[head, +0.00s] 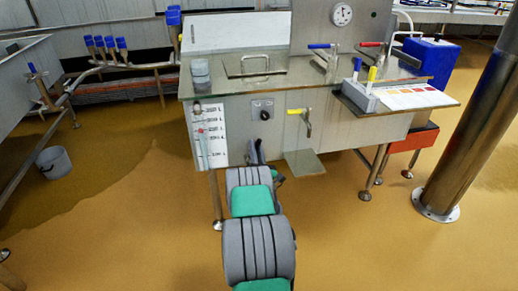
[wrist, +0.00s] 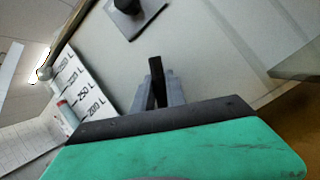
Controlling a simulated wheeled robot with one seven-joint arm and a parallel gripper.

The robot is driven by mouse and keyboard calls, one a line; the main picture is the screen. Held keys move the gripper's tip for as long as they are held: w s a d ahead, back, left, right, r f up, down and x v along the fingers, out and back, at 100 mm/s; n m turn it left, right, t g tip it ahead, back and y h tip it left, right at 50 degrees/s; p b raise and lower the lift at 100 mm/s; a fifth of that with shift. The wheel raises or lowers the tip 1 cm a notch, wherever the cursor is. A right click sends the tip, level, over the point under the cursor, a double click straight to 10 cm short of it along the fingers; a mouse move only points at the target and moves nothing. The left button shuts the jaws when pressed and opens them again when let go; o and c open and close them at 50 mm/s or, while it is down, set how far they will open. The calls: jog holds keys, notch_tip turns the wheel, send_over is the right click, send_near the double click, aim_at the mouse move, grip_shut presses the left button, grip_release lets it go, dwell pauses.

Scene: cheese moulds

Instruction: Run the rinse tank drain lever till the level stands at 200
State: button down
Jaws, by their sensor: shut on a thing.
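The rinse tank (head: 240,135) stands in the middle of the head view, with a white level scale (head: 207,150) on its front left. The scale also shows in the wrist view (wrist: 92,88), with 250 and 200 L readable. A red level marker (head: 201,131) appears near the 250 mark, above 200; the exact reading is unclear. My gripper (wrist: 157,85) is low at the tank front, below a black knob (head: 263,109). It is shut on a dark upright bar (wrist: 157,68), apparently the drain lever, mostly hidden by the fingers and arm.
A yellow-handled tap (head: 300,112) is on the tank front to the right, above a small ledge (head: 305,162). A steel column (head: 472,130) stands at the right. A grey bucket (head: 54,162) is on the floor at the left. Floor on both sides of my arm is clear.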

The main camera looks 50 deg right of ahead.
jog(key=shift+r, duration=0.25)
jog(key=c, duration=1.7)
grip_release()
jog(key=o, duration=0.3)
jog(key=shift+f, duration=0.1)
jog(key=shift+o, duration=0.2)
jog(key=b+v, duration=0.1)
jog(key=v, duration=0.6)
jog(key=shift+s+a+f, duration=0.15)
jog(key=shift+a+f, duration=0.05)
jog(key=shift+a, duration=0.05)
